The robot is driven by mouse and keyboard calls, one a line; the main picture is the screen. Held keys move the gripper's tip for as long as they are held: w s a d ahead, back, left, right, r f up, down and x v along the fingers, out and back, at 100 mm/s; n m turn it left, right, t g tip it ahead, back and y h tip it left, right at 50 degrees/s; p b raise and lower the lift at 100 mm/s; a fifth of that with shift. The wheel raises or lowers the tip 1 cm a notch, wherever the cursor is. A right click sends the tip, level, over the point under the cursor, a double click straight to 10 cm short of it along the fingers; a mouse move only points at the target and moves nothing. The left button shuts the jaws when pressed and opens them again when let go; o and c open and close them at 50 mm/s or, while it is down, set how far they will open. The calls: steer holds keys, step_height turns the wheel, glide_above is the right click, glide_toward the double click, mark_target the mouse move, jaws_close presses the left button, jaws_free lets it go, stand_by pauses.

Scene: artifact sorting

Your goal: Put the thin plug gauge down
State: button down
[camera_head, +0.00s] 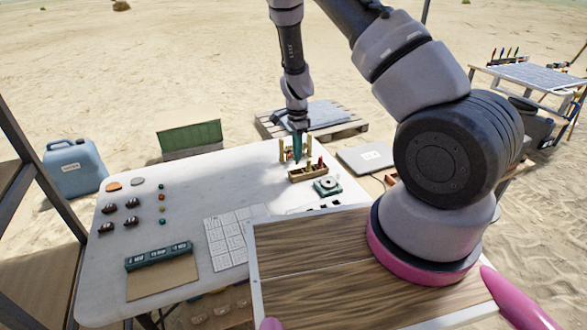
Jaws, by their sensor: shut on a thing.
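My gripper (298,150) points down over the far right part of the white table (187,212). Its teal fingers are shut on the thin plug gauge, which is too small and too covered to make out. The gripper tip is at a small wooden rack (308,174) that holds a few upright pieces, some brass-coloured and one red. I cannot tell whether the held gauge touches the rack.
A green device (327,186) stands just right of the rack. A sheet of white tiles (234,236), a green labelled box (158,255) and several small dark pieces lie to the left. A grey flat case (365,158) lies behind right. The table's middle is clear.

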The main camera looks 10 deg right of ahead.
mark_target(297, 164)
steer(key=shift+f, duration=2.9)
steer(key=shift+f, duration=0.15)
steer(key=c, duration=0.8)
jaws_free()
